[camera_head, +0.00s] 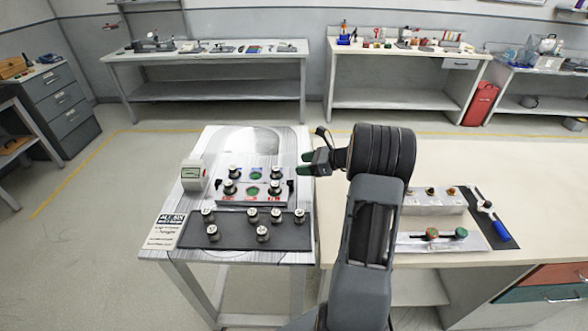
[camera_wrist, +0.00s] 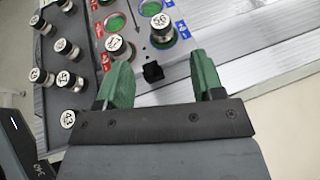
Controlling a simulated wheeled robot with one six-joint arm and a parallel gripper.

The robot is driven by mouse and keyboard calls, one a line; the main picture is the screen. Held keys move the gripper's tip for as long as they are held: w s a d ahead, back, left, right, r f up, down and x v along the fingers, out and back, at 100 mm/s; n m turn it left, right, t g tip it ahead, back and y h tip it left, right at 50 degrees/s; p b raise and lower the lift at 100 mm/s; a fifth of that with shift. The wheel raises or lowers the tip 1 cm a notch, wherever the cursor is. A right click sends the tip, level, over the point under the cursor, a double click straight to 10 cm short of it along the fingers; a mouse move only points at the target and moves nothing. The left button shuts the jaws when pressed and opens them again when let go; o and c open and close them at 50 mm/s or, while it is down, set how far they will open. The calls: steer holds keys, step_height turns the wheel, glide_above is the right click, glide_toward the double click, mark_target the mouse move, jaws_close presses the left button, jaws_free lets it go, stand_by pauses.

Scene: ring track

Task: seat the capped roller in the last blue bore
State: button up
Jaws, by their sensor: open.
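The grey bore block (camera_head: 252,199) stands on the left table. Its back row is marked blue and its front row red. Each row has a roller at each end and an empty green middle bore. The empty blue-ringed bore (camera_wrist: 150,8) is at the top of the wrist view, beside a white-capped roller (camera_wrist: 160,28) seated in a blue bore. A roller (camera_wrist: 116,46) sits in a red bore. Several loose capped rollers (camera_head: 262,233) stand on the dark mat (camera_head: 235,233). My gripper (camera_head: 305,164) is open and empty right of the block. Its green fingers (camera_wrist: 162,82) straddle free space.
A black knob (camera_wrist: 153,72) projects from the block's side near my fingers. A second bench (camera_head: 450,160) stands at right.

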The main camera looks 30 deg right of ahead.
steer(key=s+a+r+n+g+h, duration=0.1)
steer(key=s+a+r+n+g, duration=0.2)
steer(key=s+a+n, duration=0.4)
steer(key=s+a+r+n+g+h, duration=0.25)
steer(key=a+n, duration=0.25)
steer(key=a, duration=0.3)
steer(key=s+a+n+h, duration=0.2)
steer(key=s+n+h, duration=0.1)
steer(key=s+n, duration=0.3)
steer(key=s+a+n+h, duration=0.3)
steer(key=s+n, duration=0.4)
steer(key=n, duration=0.2)
steer(key=shift+s+r, duration=0.2)
steer(key=shift+r, duration=0.25)
